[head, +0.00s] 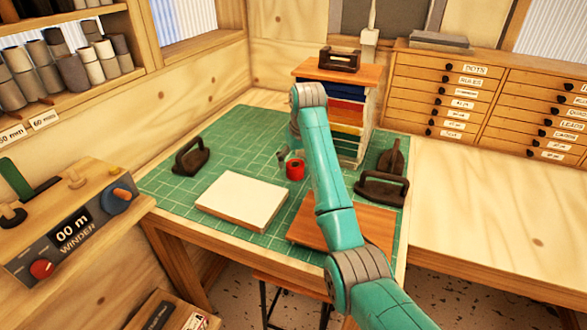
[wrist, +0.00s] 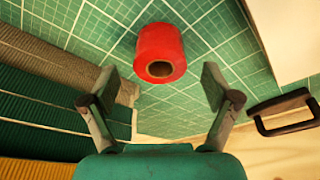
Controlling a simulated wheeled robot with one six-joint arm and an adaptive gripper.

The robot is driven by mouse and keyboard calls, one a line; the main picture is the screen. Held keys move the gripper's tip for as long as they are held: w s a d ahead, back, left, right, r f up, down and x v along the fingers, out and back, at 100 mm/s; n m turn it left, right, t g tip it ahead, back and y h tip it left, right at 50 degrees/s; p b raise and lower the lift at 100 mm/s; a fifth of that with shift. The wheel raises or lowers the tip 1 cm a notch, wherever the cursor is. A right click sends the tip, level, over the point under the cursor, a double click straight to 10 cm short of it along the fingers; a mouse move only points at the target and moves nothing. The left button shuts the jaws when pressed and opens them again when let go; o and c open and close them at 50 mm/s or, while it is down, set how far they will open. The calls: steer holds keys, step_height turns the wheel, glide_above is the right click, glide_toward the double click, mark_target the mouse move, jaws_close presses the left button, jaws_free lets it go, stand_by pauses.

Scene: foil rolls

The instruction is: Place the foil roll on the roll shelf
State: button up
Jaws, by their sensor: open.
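The red foil roll (head: 295,169) stands on the green cutting mat, beyond the pale board. In the wrist view the red roll (wrist: 161,50) shows its open core and lies just beyond the fingertips, roughly centred between them. My gripper (wrist: 162,82) is open with nothing between its fingers. In the head view my gripper (head: 287,156) is beside the roll, partly hidden behind my arm. The roll shelf (head: 75,103) is at the upper left, with several grey and pale rolls and size labels on its front.
A pale board (head: 243,201) lies in front of the roll. A stack of coloured material with an orange top (head: 340,71) stands close behind my arm. Dark handled weights (head: 190,158) (head: 382,188) sit on the mat (head: 160,184). The winder box (head: 75,222) is at left.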

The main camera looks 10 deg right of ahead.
steer(key=x, duration=0.3)
steer(key=c, duration=1.4)
steer(key=shift+r, duration=0.2)
